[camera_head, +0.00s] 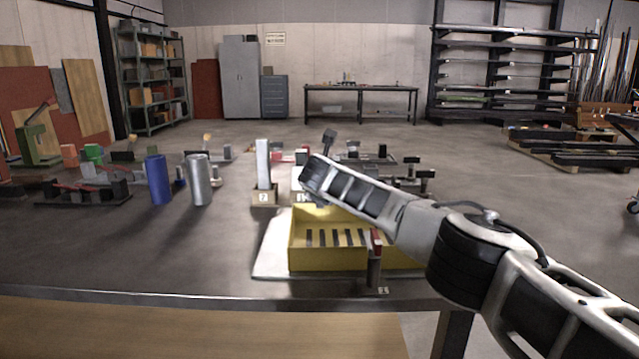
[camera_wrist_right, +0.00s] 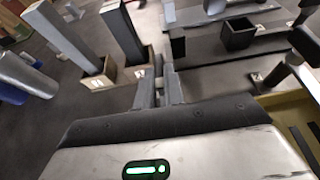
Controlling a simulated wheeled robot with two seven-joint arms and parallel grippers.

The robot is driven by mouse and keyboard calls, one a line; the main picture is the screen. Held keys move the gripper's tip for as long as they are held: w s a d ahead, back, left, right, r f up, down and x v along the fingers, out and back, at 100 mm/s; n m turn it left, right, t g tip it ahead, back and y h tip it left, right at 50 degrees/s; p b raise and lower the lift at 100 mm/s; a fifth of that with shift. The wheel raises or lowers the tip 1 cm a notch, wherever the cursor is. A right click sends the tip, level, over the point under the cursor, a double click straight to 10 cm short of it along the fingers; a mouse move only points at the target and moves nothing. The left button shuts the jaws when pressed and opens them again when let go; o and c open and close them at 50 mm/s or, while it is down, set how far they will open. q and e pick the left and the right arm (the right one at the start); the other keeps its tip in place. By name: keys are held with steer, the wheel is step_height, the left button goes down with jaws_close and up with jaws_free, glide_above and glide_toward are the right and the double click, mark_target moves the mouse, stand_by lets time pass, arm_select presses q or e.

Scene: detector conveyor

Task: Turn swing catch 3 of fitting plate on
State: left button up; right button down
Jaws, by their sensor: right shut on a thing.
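My right gripper (camera_wrist_right: 158,88) is shut on a small pale part, mostly hidden between its fingers; I cannot tell whether it is swing catch 3. In the head view my right arm reaches in from the right and hides its fingertips. A dark plate (camera_wrist_right: 215,72) with a square dark socket (camera_wrist_right: 238,33) lies just beyond the fingers in the wrist view. I cannot tell for certain whether it is the fitting plate. Dark fittings (camera_head: 411,161) show behind my arm in the head view. My left gripper is not in view.
A yellow tray (camera_head: 297,254) with dark slots stands near the front edge. A red-topped post (camera_head: 375,262) stands at its front. Left of my arm are a numbered block with a pale upright (camera_head: 263,165), a silver cylinder (camera_head: 199,181) and a blue cylinder (camera_head: 158,180). The front left tabletop is clear.

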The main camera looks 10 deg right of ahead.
steer(key=c, duration=1.5)
jaws_free()
steer(key=shift+a+f, duration=0.1)
steer(key=shift+f, duration=0.15)
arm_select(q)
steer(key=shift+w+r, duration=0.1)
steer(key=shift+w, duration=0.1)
arm_select(e)
steer(key=shift+r, duration=0.1)
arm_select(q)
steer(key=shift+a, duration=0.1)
arm_select(e)
steer(key=shift+s+r, duration=0.1)
steer(key=shift+s, duration=0.05)
